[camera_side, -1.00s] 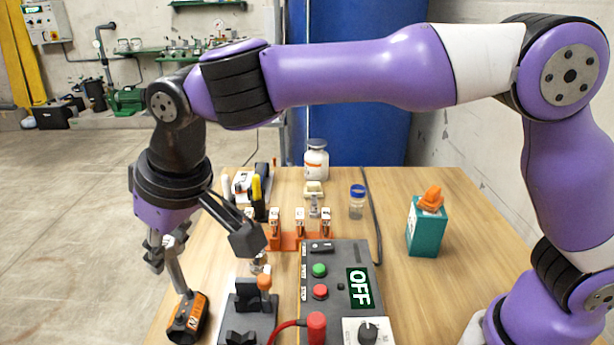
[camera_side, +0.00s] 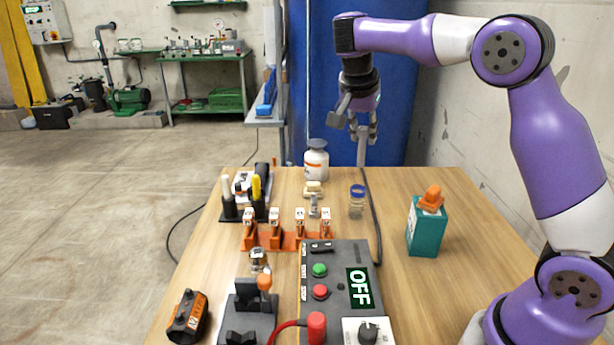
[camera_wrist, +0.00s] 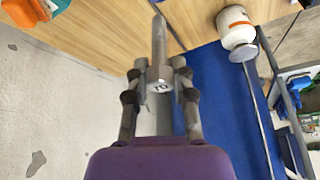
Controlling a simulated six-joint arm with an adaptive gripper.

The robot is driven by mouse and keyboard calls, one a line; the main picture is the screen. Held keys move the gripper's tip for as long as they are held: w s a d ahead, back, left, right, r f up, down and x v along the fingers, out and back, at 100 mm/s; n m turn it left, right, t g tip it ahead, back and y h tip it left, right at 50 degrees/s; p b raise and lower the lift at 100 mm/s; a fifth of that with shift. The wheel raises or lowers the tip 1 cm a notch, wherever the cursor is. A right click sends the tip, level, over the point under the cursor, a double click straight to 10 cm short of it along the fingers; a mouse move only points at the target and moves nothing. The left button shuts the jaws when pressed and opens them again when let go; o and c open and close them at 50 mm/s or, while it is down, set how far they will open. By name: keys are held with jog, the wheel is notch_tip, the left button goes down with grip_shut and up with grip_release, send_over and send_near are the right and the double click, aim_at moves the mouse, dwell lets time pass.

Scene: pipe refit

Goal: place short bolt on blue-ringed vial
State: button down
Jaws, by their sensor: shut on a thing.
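My gripper (camera_side: 362,130) is shut on a grey metal bolt (camera_side: 362,152), raised at the back of the table. The bolt hangs roughly upright with its shaft pointing down. In the wrist view, the bolt (camera_wrist: 159,40) sticks out beyond the fingers, and its round labelled head (camera_wrist: 160,82) sits between them. The blue-ringed vial (camera_side: 357,205) is a small clear glass vial standing upright on the table. In the side view it appears just below the bolt's tip, apart from it; the depth between them is hard to tell. I cannot make out the vial in the wrist view.
A white jar (camera_side: 316,160) stands left of the vial, and a teal bottle with orange top (camera_side: 427,228) to its right. A dark cable (camera_side: 373,215) runs close by. An orange rack (camera_side: 290,240) and control box (camera_side: 335,285) stand nearer the front. The right tabletop is mostly clear.

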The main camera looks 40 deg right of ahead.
jog(key=shift+f, duration=2.3)
jog(key=shift+f, duration=0.15)
jog(key=c, duration=0.7)
grip_release()
jog(key=v, duration=0.6)
jog(key=shift+r, duration=0.25)
jog(key=n+t+y, duration=0.1)
jog(key=n+t, duration=0.2)
jog(key=n, duration=0.5)
send_near(361, 149)
jog(key=s+a, duration=0.2)
jog(key=s, duration=0.2)
jog(key=s+a+f+n+t+y, duration=0.1)
jog(key=s+a+f+n+y, duration=0.2)
jog(key=s+a+f+n, duration=0.3)
jog(key=s+a+n, duration=0.1)
jog(key=s+a, duration=0.1)
jog(key=s, duration=0.1)
jog(key=shift+s, duration=0.25)
